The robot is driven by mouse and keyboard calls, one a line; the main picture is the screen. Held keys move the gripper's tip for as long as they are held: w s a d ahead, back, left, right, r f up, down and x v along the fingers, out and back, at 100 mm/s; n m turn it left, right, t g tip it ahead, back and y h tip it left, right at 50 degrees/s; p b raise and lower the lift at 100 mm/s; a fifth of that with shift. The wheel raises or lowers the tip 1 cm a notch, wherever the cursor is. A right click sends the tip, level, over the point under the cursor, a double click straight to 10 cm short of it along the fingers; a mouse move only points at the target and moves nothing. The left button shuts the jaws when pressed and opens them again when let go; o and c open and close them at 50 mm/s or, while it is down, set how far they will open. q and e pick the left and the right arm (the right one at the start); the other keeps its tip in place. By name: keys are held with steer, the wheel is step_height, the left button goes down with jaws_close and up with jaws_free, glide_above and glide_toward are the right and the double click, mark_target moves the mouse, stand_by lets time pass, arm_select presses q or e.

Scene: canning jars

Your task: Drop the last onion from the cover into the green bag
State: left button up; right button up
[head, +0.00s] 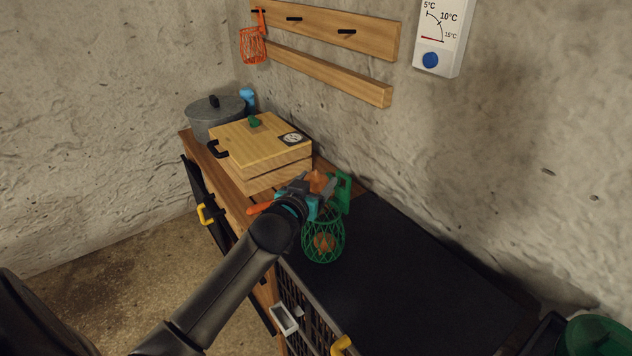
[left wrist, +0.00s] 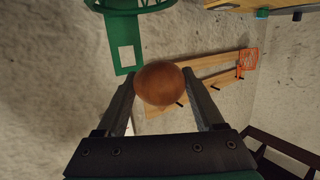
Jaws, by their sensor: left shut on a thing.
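My left gripper (head: 318,187) is shut on a brown onion (head: 319,179), held at the open top of the green bag (head: 341,236). In the left wrist view the onion (left wrist: 160,84) sits between the two fingertips (left wrist: 160,92), and part of the green bag's rim and tab (left wrist: 125,30) shows above it. The bag is a green net with a flat tab; another onion (head: 324,243) lies inside. The bag stands by the dark flat cover (head: 410,270), where I see no loose onion. My right gripper is not in view.
A wooden box (head: 252,145) with a green knob and a grey pot (head: 212,112) stand behind to the left. An orange thing (head: 262,207) is beside my wrist. An orange net bag (head: 253,46) hangs from a wall rail. The dark surface's right side is clear.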

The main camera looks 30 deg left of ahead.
arm_select(q)
steer(key=o, duration=1)
steer(key=p+v, duration=0.1)
steer(key=v, duration=1.4)
steer(key=shift+s, duration=0.15)
steer(key=shift+d, duration=0.1)
